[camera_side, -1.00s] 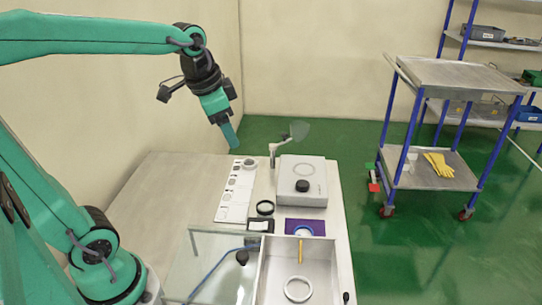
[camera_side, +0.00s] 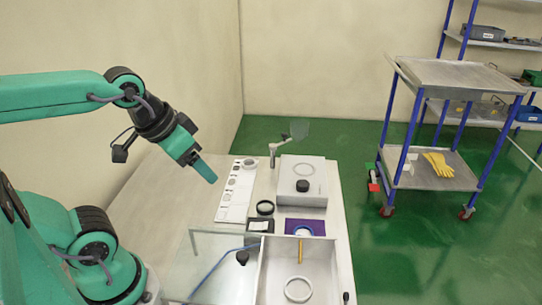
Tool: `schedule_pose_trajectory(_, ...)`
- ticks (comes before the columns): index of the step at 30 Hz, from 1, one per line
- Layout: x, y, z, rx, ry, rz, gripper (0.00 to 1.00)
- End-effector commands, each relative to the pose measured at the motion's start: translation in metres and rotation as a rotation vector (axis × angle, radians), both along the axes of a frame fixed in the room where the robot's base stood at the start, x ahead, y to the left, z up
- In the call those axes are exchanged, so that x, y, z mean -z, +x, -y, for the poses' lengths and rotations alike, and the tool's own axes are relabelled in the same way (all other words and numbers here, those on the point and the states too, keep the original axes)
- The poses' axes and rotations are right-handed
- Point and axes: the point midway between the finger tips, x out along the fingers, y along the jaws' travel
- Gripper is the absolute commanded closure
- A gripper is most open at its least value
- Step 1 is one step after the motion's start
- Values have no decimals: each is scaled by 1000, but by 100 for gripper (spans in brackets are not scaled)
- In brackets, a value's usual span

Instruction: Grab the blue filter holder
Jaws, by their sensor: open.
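The filter holder appears to be the ring with a blue edge (camera_side: 303,231) on the purple mat (camera_side: 291,226), just beyond the open metal tray; at this size I cannot be sure. My gripper (camera_side: 208,175) is open and empty. It hangs in the air left of the white strip, well to the left of the ring and apart from it. The jaws point down and to the right.
A white strip with several round parts (camera_side: 233,205) lies on the table. A grey device with a black knob (camera_side: 316,190) stands behind the mat. A clear-topped stand (camera_side: 205,262) and a metal tray (camera_side: 325,270) fill the front. A black ring (camera_side: 265,208) lies between.

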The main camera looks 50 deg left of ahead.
Motion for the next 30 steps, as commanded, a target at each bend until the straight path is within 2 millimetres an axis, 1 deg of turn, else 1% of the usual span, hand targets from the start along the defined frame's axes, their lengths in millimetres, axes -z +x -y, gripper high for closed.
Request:
schedule_pose_trajectory(13, 0, 0, 0, 1, 0, 0, 33)
schedule_pose_trajectory(15, 0, 0, 0, 1, 0, 0, 28)
schedule_pose_trajectory(23, 0, 0, 0, 1, 0, -1, 28)
schedule_pose_trajectory(30, -1, 9, 2, -10, -10, -21, 28)
